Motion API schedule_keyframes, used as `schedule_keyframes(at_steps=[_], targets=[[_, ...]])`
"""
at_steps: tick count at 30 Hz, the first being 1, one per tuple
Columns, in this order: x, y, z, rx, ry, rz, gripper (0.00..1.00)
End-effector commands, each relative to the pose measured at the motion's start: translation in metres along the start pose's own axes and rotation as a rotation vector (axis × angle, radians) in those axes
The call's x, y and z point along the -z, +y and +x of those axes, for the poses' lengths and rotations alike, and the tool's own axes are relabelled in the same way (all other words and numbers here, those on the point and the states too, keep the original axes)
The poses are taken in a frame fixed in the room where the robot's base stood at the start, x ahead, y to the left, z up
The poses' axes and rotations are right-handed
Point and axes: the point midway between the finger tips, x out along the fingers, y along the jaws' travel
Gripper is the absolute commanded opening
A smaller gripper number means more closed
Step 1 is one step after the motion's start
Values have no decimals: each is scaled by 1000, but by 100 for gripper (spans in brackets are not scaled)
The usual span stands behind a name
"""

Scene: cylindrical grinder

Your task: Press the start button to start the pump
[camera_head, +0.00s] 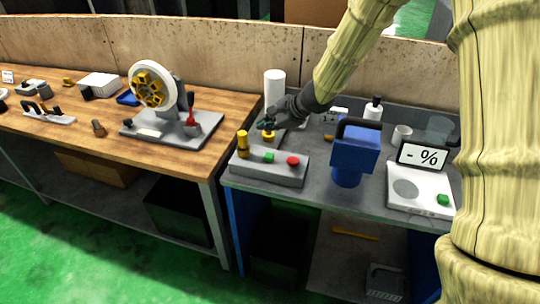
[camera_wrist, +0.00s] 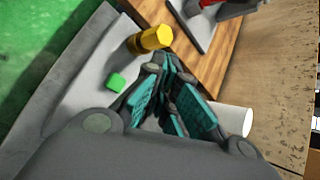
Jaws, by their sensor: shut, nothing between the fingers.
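A grey control box (camera_head: 262,172) stands at the front left of the grey bench. On top it carries a green button (camera_head: 269,156), a red button (camera_head: 293,160) and an upright yellow cylinder (camera_head: 242,142). My gripper (camera_head: 267,130) is just behind and above the box, pointing down, apart from the green button. In the wrist view, my gripper's teal-padded fingers (camera_wrist: 168,68) are shut and empty. There the green button (camera_wrist: 116,82) is left of the fingers, and the yellow cylinder (camera_wrist: 150,39) is just beyond them. The red button is hidden in the wrist view.
A blue device (camera_head: 352,155) stands right of the box. A white scale (camera_head: 420,190) with a "- %" display is farther right. A white cylinder (camera_head: 274,88) stands behind my gripper. The wooden bench (camera_head: 170,153) at left holds a wheel stand (camera_head: 152,88).

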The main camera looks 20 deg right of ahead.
Motion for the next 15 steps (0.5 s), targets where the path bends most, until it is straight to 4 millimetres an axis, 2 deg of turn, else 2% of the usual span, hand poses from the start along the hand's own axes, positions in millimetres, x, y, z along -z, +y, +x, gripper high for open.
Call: schedule_keyframes(at_steps=[15], targets=[[23,23,31,-2,1,1,0]])
